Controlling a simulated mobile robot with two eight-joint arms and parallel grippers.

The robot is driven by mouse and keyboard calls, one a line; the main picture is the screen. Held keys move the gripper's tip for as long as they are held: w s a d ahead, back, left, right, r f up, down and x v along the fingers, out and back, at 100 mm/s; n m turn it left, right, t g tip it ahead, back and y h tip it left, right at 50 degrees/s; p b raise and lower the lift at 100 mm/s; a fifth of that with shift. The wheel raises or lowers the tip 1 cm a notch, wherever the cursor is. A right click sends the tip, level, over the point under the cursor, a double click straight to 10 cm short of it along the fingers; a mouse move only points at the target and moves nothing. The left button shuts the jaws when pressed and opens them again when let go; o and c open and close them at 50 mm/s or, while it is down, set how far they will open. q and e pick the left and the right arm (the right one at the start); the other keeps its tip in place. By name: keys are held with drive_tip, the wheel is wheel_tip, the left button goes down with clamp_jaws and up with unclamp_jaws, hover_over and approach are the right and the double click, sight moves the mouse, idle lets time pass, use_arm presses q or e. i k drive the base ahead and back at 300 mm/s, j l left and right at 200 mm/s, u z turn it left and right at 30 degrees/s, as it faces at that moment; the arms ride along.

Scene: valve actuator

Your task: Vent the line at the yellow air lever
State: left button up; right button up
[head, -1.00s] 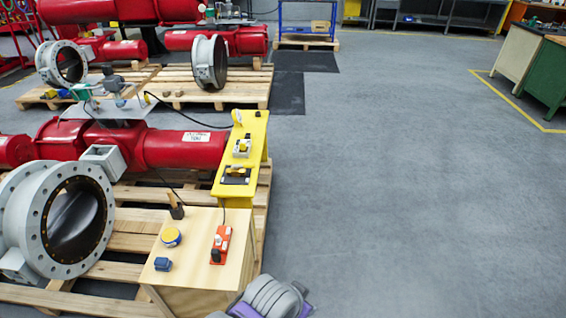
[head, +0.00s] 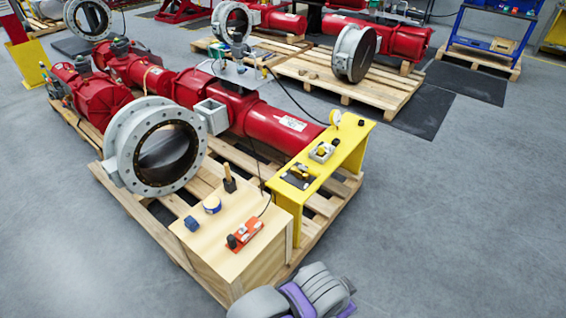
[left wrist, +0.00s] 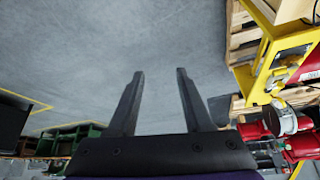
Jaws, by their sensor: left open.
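A yellow stand (head: 352,142) holds a small yellow-handled lever (head: 300,172) on a black plate and, behind it, a grey valve block with a yellow part (head: 321,152). I cannot tell for certain which yellow part is the air lever. A round gauge (head: 335,118) stands at the far end. In the left wrist view my left gripper (left wrist: 160,72) is open and empty, its two dark fingers apart over grey floor. The yellow stand (left wrist: 292,58) is off to its right there, apart from the fingers. My right gripper shows in neither view.
A large flanged valve (head: 120,150) and red actuator (head: 270,118) sit behind on pallets. Floor at right is clear.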

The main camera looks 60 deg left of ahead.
sight(310, 171)
drive_tip(key=i+j+u, duration=0.15)
drive_tip(key=i+u, duration=0.55)
drive_tip(key=u, duration=0.2)
drive_tip(key=i+l+u, duration=0.1)
drive_tip(key=i+u, duration=0.35)
drive_tip(key=i+j+u, duration=0.2)
drive_tip(key=u, duration=0.2)
drive_tip(key=i+u, duration=0.35)
drive_tip(key=j, duration=0.05)
